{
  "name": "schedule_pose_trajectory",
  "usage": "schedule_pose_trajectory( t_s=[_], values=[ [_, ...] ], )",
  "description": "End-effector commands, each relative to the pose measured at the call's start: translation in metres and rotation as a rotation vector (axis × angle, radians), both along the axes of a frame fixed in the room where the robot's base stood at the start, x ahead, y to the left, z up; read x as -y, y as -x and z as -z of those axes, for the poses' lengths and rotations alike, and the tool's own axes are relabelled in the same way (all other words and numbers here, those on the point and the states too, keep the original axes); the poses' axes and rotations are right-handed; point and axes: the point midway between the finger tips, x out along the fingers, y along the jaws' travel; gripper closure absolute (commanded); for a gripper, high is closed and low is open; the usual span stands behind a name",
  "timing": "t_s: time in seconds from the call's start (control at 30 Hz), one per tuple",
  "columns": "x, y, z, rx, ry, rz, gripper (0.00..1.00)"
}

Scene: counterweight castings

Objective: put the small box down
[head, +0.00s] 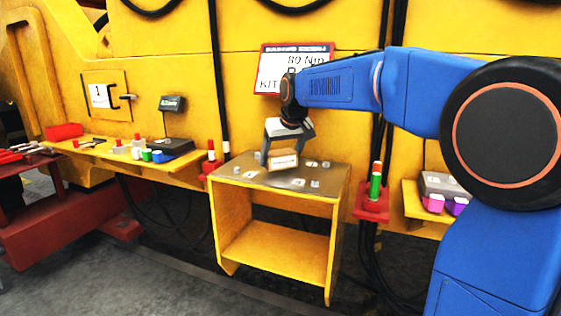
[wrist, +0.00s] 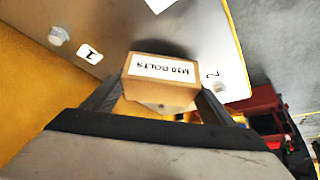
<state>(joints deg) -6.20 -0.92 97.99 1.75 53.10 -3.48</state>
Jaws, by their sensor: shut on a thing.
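The small box (head: 283,160) is brown cardboard with a white label. In the wrist view the box (wrist: 161,82) sits between the two dark fingers, and its label reads "M10 BOLTS". My gripper (head: 284,146) is shut on the box from above, over the grey top of the yellow stand (head: 232,171). In the wrist view my gripper (wrist: 158,100) has one finger on each side of the box. I cannot tell whether the underside of the box touches the stand top.
Bolt heads and numbered labels (wrist: 90,54) mark the stand top around the box. A yellow shelf (head: 110,157) with small coloured parts is at the left. A red bracket with a green cylinder (head: 375,186) stands close at the right, beside another shelf (head: 420,217).

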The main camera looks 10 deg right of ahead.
Motion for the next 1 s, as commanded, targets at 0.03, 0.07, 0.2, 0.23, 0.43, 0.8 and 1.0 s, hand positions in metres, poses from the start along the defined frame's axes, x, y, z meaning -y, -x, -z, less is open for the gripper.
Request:
schedule_pose_trajectory(
  t_s=[0.03,0.07,0.2,0.23,0.43,0.8,1.0],
  values=[
    [0.0001,0.0006,0.007,-0.002,0.0,0.0,0.58],
    [0.0001,0.0004,0.0097,-0.001,0.0,0.0,0.58],
    [0.0,0.0001,0.0138,0.001,0.0,0.0,0.58],
    [0.0,0.0001,0.0135,0.001,0.0,0.0,0.58],
    [0.0,0.0002,0.0149,0.0,0.0,0.0,0.58],
    [0.0,0.0002,0.0165,-0.001,0.0,0.0,0.03],
    [0.0004,0.0024,0.0086,0.002,0.0,0.0,0.03]
  ],
)
